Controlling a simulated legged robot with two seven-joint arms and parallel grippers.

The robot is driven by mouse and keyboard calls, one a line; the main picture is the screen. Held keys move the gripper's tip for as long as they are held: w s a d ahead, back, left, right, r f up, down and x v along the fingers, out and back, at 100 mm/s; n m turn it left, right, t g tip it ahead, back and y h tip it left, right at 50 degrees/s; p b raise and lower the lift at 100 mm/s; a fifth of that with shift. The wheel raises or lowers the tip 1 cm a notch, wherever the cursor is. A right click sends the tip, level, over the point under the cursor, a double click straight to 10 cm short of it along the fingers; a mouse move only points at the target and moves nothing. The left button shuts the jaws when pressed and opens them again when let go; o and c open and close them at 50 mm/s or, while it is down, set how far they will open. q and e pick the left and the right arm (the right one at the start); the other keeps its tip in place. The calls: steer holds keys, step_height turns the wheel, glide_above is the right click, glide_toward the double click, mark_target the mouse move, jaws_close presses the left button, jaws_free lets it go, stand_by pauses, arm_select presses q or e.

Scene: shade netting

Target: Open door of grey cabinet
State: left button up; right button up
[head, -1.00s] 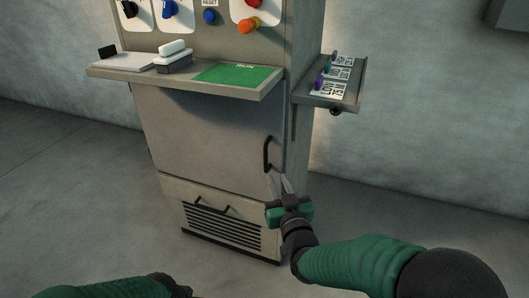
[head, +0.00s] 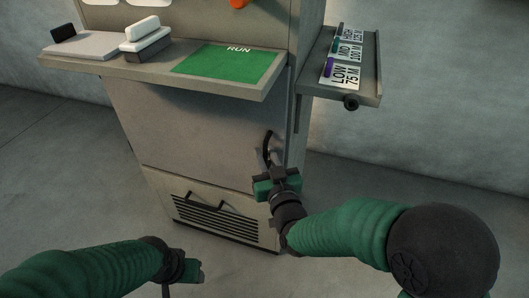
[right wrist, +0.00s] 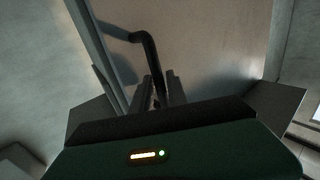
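The grey cabinet (head: 180,115) stands in front of me, its door flat in the front with no gap showing. The black door handle (head: 267,147) is at the door's right side; it also shows in the right wrist view (right wrist: 147,55). My right gripper (head: 274,172) is at the handle's lower part. In the right wrist view its fingers (right wrist: 160,92) lie close on both sides of the bar and look shut on it; the exact contact is hidden. My left gripper (head: 192,272) is low in front of the cabinet, away from it, fingers not clear.
A shelf (head: 150,68) with a green RUN panel (head: 228,72) juts out above the door. A side tray (head: 365,90) with labels sticks out right. Below the door is a vented panel (head: 215,213) with its own black handle (head: 195,202). The floor around is clear.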

jaws_close()
stand_by(1.2)
